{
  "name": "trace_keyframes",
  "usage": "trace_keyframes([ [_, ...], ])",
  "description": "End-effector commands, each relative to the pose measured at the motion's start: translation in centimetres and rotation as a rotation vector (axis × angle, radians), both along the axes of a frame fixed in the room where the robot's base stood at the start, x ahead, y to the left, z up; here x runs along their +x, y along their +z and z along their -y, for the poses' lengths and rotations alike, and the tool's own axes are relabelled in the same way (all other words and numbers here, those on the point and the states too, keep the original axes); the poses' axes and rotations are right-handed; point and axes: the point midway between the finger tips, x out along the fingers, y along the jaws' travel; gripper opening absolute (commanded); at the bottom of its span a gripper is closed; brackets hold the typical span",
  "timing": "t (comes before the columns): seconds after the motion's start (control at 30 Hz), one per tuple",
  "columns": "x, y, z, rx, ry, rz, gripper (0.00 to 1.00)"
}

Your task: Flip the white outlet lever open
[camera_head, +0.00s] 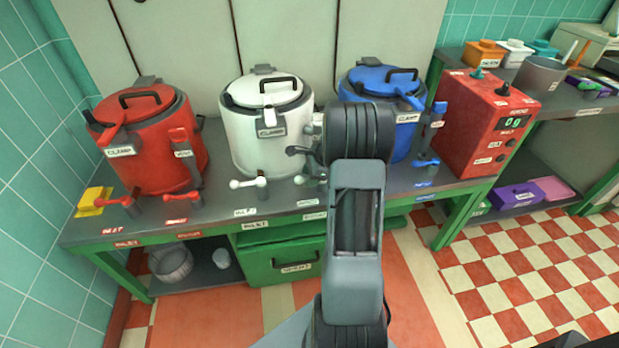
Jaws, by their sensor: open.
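The white kettle (262,150) stands mid-bench with its lid on and a clamp label on its front. A white lever (248,183) sticks out low at its front, pointing left. A second white lever (304,180) sits to its right, partly hidden by my arm. The small labels below them are too blurred to tell surely which is the outlet. My gripper (300,151) is mostly hidden behind my arm; a dark curved piece of it shows just left of the arm, above the second lever. Contact with any lever cannot be seen.
A red kettle (150,150) stands left and a blue kettle (400,120) right, each with its own levers. A red control box (485,125) with a lit display stands at the bench's right end. A green drawer (285,262) is below.

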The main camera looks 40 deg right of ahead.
Motion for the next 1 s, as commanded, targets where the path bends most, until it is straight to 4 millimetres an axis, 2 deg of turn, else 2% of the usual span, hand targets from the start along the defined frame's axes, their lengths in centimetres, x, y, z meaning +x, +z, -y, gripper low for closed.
trace_keyframes([
  [0.3, 0.05, -0.13, -0.05, 0.000, 0.000, 0.000, 0.41],
  [0.73, 0.08, -0.13, -0.14, 0.001, 0.002, 0.000, 0.00],
  [1.0, 0.17, -0.16, -0.36, 0.002, 0.007, -0.001, 0.00],
])
